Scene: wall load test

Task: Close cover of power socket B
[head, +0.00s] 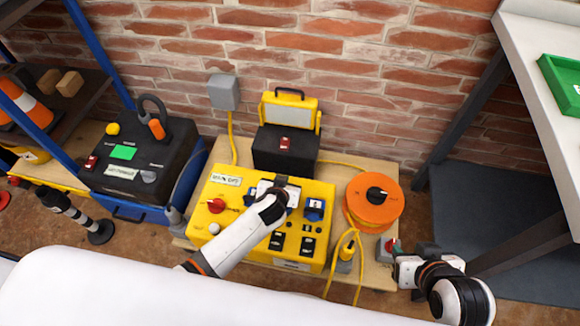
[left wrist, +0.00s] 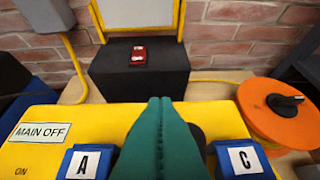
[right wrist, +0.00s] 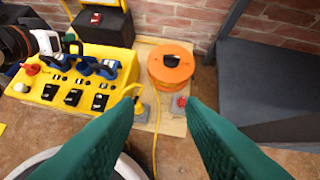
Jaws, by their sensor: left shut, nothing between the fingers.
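The yellow power box (head: 262,240) stands on a low wooden platform. In the left wrist view, the blue cover marked A (left wrist: 88,163) is left of my left gripper (left wrist: 163,105), and the blue cover marked C (left wrist: 243,160) is right of it. My left gripper is shut and empty, its green fingers together between A and C. They hide the place of socket B, so I cannot tell how its cover stands or whether I touch it. In the head view my left gripper (head: 281,183) is over the box's upper middle. My right gripper (right wrist: 163,120) is open and empty, right of the box.
An orange cable reel (head: 362,212) and a small grey box with a red knob (head: 388,247) sit right of the yellow box. A black case (head: 286,150) stands behind it. A red knob (head: 216,205) is at its left. A dark leg frame (head: 465,115) limits the right side.

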